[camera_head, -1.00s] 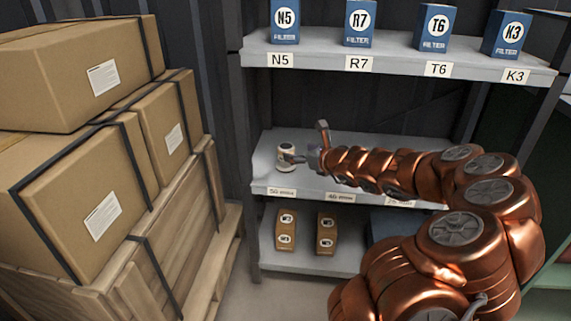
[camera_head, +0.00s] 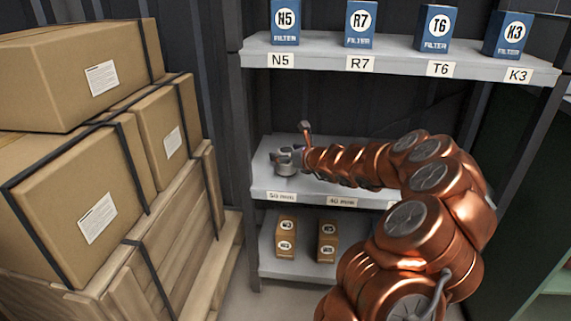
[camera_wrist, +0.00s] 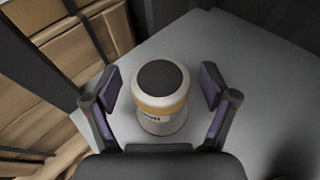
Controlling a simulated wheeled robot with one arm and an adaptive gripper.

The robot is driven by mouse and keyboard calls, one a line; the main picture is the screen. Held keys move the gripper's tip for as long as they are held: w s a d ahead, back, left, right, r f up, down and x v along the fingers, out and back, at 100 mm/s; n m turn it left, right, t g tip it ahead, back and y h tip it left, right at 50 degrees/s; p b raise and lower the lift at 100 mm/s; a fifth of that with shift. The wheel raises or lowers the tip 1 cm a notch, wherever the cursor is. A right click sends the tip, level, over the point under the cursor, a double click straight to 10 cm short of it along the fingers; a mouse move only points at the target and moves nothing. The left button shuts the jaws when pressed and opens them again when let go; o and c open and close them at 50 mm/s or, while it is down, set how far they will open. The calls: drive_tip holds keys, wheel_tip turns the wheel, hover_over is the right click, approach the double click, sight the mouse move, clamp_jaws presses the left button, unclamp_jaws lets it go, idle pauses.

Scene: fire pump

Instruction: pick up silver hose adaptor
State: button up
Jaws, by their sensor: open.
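The silver hose adaptor (camera_wrist: 160,92) stands upright on the middle shelf. In the wrist view it has a pale body, a dark round top and a yellowish band with partly hidden lettering. In the head view the adaptor (camera_head: 285,168) is small and partly covered by my gripper (camera_head: 289,157), above the "50 mm" label. In the wrist view my gripper (camera_wrist: 162,98) is open, with one finger on each side of the adaptor and a visible gap on both sides. I cannot tell from these views how deep the fingers reach.
The upper shelf (camera_head: 400,58) with several blue filter boxes is above my arm. Two brown boxes (camera_head: 286,238) stand on the lower shelf. Stacked cardboard boxes (camera_head: 75,190) on a wooden crate are at the left. The middle shelf (camera_wrist: 235,70) is bare around the adaptor.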

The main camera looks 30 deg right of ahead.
drive_tip(key=c, duration=1.5)
drive_tip(key=shift+r, duration=0.1)
